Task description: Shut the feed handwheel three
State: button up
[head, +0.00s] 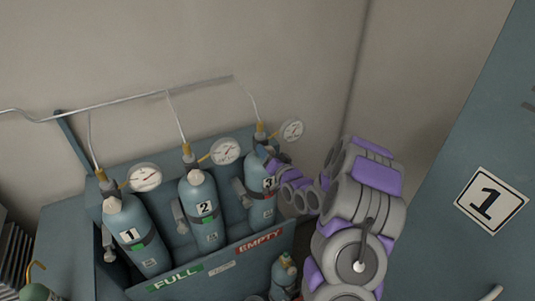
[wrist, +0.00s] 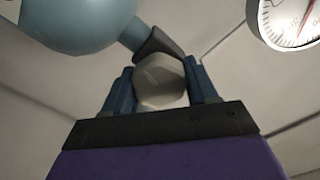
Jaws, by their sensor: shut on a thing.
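Cylinder 3 (head: 262,205) is a blue-grey bottle with a "3" label, at the right of the rack. In the wrist view, a pale grey faceted handwheel (wrist: 160,82) sits on a dark stem beside a rounded blue-grey body (wrist: 75,22). My gripper (wrist: 160,88) has its two blue fingers on either side of this handwheel and is shut on it. In the head view my gripper (head: 273,167) is at the top right of cylinder 3 and hides the handwheel there. How far the wheel is turned cannot be told.
Cylinder 1 (head: 143,245) and cylinder 2 (head: 205,228) stand to the left in the rack (head: 213,283), marked FULL and EMPTY. A gauge (head: 292,131) is close above my gripper; it also shows in the wrist view (wrist: 292,18). A blue-grey panel (head: 460,150) is at right.

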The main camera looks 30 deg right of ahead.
jog(key=o, duration=0.6)
jog(key=shift+d+r, duration=0.15)
jog(key=shift+r, duration=0.25)
jog(key=o, duration=0.4)
jog(key=shift+d+f, duration=0.15)
jog(key=shift+f, duration=0.15)
jog(key=shift+s+d+p, duration=0.2)
jog(key=shift+s+p, duration=2)
jog(key=shift+s, duration=2.1)
jog(key=shift+s+d+p, duration=0.15)
jog(key=shift+s+p, duration=2)
jog(key=shift+s, duration=2.15)
jog(key=shift+f, duration=0.1)
